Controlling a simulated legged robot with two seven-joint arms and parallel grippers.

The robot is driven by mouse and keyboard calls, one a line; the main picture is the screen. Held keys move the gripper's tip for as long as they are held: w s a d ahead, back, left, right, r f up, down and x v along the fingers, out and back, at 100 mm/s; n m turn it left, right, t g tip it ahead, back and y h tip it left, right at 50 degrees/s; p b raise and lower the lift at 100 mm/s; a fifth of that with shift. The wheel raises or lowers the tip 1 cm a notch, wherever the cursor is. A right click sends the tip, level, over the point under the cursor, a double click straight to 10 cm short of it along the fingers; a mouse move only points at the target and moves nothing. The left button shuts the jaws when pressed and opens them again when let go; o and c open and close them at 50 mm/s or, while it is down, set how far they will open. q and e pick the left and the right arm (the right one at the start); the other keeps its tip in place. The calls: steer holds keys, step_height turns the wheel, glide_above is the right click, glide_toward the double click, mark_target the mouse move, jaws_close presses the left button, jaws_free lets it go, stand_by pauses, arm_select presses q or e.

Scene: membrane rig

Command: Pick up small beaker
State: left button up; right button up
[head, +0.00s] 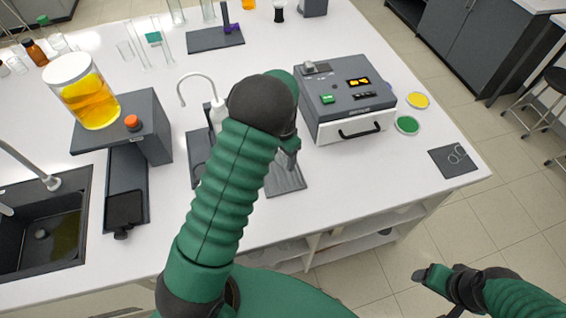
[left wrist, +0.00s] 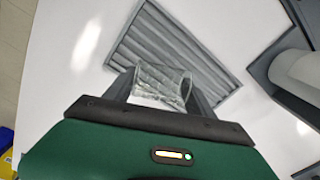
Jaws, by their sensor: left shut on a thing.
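The small beaker (left wrist: 160,84) is clear glass and shows in the left wrist view between the two dark fingers of my left gripper (left wrist: 161,92). The gripper is shut on it. Behind the beaker in that view is a grey ribbed tray (left wrist: 165,42); I cannot tell whether the beaker touches it. In the head view my left arm hides the beaker and most of the gripper, while part of the ribbed tray (head: 287,180) shows beside the arm. My right gripper (head: 447,284) is at the lower right, off the table, and its opening is unclear.
A grey device with a white drawer (head: 345,128) stands right of my left arm. A grey box (head: 150,135) carrying a jar of orange liquid (head: 88,92) is at the left, near a sink (head: 45,225).

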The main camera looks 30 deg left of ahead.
arm_select(q)
steer(key=s+d+b, duration=0.1)
steer(key=s+d, duration=0.2)
steer(key=s, duration=0.1)
steer(key=s+d+r, duration=0.1)
steer(key=s+d, duration=0.2)
steer(key=s, duration=0.1)
steer(key=s+d+b, duration=0.1)
steer(key=s+d, duration=0.3)
steer(key=shift+s+r+b, duration=0.2)
steer(key=shift+s+b, duration=0.15)
steer(key=shift+s, duration=0.05)
steer(key=shift+a, duration=0.1)
